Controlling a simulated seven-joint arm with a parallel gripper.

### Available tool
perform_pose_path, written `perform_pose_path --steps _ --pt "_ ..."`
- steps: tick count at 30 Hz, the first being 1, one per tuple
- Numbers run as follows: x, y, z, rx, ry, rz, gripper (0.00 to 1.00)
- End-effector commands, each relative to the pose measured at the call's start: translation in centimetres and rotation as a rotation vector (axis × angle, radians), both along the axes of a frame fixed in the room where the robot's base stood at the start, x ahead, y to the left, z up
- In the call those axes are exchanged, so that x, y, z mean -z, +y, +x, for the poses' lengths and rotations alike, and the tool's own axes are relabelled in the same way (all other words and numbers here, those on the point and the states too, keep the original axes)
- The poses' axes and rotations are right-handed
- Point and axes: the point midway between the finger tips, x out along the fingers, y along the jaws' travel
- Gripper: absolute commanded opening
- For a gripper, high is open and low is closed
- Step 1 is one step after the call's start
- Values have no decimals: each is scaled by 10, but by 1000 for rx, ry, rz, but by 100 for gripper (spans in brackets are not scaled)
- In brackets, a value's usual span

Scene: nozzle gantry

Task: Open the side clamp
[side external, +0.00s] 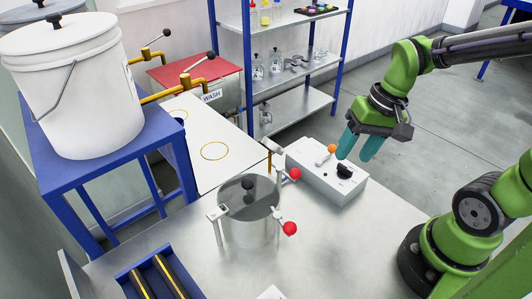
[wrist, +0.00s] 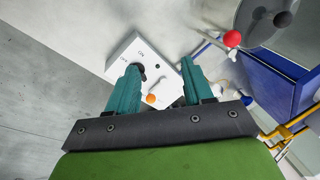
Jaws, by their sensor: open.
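A metal pot (side external: 249,230) with a dark lid (side external: 235,187) and a black knob stands on the steel table. Two clamp handles with red balls sit at its rim: an upper right one (side external: 295,174) and a lower right one (side external: 290,228). I cannot tell which is the side clamp. In the wrist view, one red ball (wrist: 233,39) shows at the upper right, beside part of the lid (wrist: 258,14). My gripper (side external: 357,149) is open and empty, with teal fingers, up and right of the pot, near the white control box. Its fingers (wrist: 160,66) also show in the wrist view.
The white control box (side external: 345,193) has an orange-tipped lever (side external: 332,149) and a black knob (side external: 344,171). A white bucket (side external: 70,85) stands on a blue stand at left. A blue tray (side external: 133,273) lies at front left.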

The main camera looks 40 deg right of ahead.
Motion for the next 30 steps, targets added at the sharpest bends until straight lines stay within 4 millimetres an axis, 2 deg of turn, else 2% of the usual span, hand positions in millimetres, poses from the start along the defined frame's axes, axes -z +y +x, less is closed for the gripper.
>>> perform_pose_path --steps 9,15,21,30 --pt "-47 2 -1 -79 -275 -68 51" --pt "-70 4 -5 -112 -404 -77 51" --pt "-80 4 -7 -125 -463 -80 51" --pt "-81 4 -7 -126 -468 -80 51"
